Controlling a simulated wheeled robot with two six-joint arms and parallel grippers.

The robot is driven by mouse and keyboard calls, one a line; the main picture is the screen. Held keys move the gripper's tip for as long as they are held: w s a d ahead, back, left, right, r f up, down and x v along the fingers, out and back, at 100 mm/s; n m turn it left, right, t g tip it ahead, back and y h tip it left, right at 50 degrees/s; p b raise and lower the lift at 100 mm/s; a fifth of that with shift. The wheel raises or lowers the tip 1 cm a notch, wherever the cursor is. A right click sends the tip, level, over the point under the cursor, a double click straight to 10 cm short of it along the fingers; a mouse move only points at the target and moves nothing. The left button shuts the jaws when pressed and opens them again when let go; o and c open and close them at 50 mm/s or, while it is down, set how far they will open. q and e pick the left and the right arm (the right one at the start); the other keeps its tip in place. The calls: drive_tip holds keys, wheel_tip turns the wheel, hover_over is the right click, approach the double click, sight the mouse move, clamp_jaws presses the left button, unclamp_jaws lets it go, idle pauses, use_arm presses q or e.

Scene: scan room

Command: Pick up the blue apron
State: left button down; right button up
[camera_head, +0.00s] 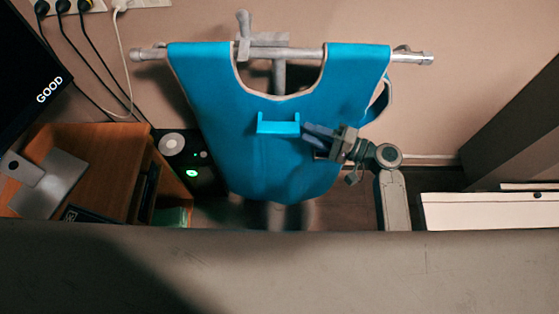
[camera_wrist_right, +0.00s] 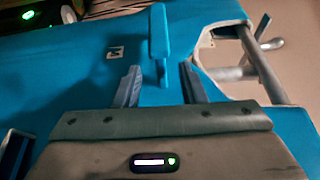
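The blue apron (camera_head: 270,165) hangs from a grey metal rack bar (camera_head: 308,54) against the wall. A lighter blue handle (camera_head: 278,127) sticks out from its front. My right gripper (camera_head: 308,132) is just right of the handle, in front of the apron. In the right wrist view my right gripper (camera_wrist_right: 162,86) is open, its two fingers apart. The handle (camera_wrist_right: 159,40) lies ahead, roughly in line with the gap between them. I cannot tell whether the fingers touch the apron (camera_wrist_right: 80,75). My left gripper does not show.
A wooden desk (camera_head: 95,165) with a monitor (camera_head: 25,75) stands at the left. A black device (camera_head: 190,160) with a green light is beside it. A grey surface (camera_head: 300,270) crosses the foreground. A dark panel (camera_head: 515,125) and white box (camera_head: 490,210) are at the right.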

sight(285, 123)
drive_tip(key=p+x, duration=0.1)
drive_tip(key=x, duration=0.6)
drive_tip(key=shift+a+r, duration=0.15)
drive_tip(key=shift+w+a, duration=0.2)
drive_tip(key=shift+a, duration=0.2)
drive_tip(key=shift+d, duration=0.1)
drive_tip(key=shift+c, duration=0.3)
drive_tip(key=c, duration=0.7)
clamp_jaws()
drive_tip(key=shift+r, duration=0.1)
